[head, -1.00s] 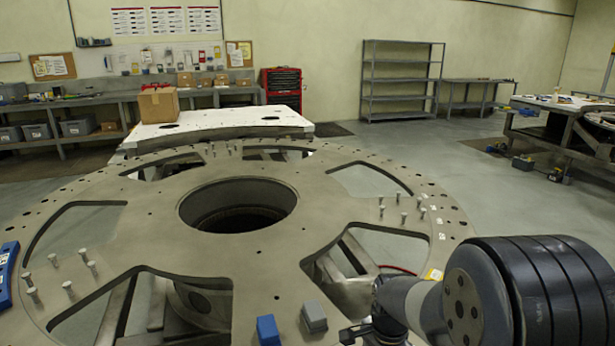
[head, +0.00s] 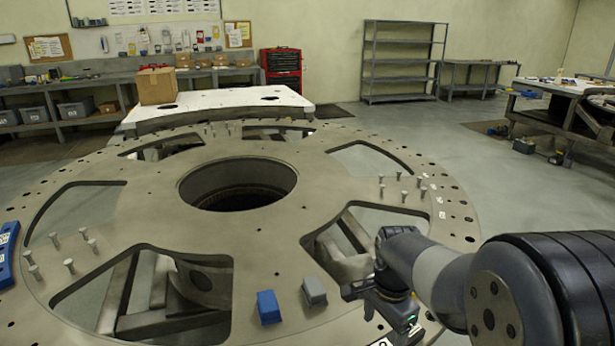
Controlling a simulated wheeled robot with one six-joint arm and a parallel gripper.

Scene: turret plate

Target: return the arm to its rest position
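My arm comes in from the lower right corner of the head view. My gripper (head: 362,302) is at its end, low over the right front part of the large round turret plate (head: 265,250). It points to the left, to the right of a grey block. I see no object at the gripper, but its fingers are small and dark, and I cannot tell whether they are apart or together.
A blue block (head: 268,307) and the grey block (head: 314,291) sit on the plate's near part. Several upright bolts (head: 403,187) stand around the plate. A blue tool (head: 7,255) lies at the left edge. A cardboard box (head: 157,85) stands behind on a white table (head: 220,107).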

